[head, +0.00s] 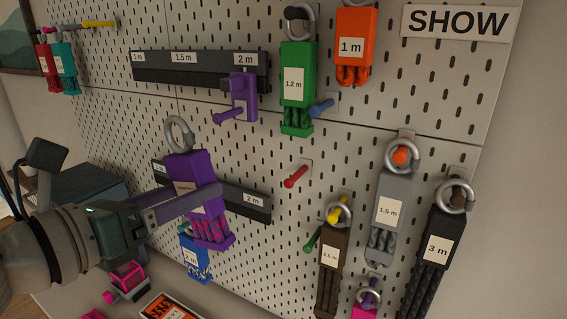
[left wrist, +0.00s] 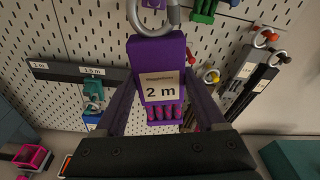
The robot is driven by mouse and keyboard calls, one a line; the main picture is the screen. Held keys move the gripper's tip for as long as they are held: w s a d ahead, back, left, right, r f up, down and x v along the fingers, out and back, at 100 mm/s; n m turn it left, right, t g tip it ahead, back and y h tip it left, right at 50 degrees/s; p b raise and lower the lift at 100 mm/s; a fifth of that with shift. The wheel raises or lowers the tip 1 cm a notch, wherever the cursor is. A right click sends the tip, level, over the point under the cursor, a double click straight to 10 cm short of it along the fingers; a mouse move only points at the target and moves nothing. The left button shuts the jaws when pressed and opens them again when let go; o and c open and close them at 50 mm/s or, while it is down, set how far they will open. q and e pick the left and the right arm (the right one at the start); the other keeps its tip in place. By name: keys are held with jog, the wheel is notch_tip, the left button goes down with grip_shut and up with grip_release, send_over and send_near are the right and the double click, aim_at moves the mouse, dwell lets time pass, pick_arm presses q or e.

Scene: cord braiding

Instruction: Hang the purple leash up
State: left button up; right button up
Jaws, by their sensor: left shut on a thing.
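The purple leash (head: 190,165) is a purple block with a metal ring on top and magenta-purple braided cord below. My left gripper (head: 203,196) is shut on it and holds it upright, in front of the pegboard's lower dark rail. In the left wrist view the leash (left wrist: 158,58) sits between the two fingers, with a "2 m" label facing the camera. Its ring is empty in the head view. A purple bracket with a purple peg (head: 228,115) is on the upper rail at the "2 m" mark, up and right of the leash. My right gripper is not in view.
The pegboard (head: 300,225) holds a green leash (head: 297,85), orange leash (head: 355,40), grey leash (head: 392,200), black leash (head: 440,240) and brown leash (head: 332,255). Bare red (head: 296,176) and blue (head: 321,107) pegs stick out. A blue leash (head: 193,260) hangs below the held one.

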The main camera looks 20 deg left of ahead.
pick_arm(q)
jog(key=shift+x, duration=1.05)
jog(key=a+r+x, duration=0.1)
jog(key=x, duration=0.6)
jog(key=shift+w+d+r, duration=0.2)
jog(key=shift+w+d, duration=0.15)
jog(key=shift+w, duration=0.05)
jog(key=o, duration=1)
jog(key=c, duration=1)
jog(key=shift+f, duration=0.2)
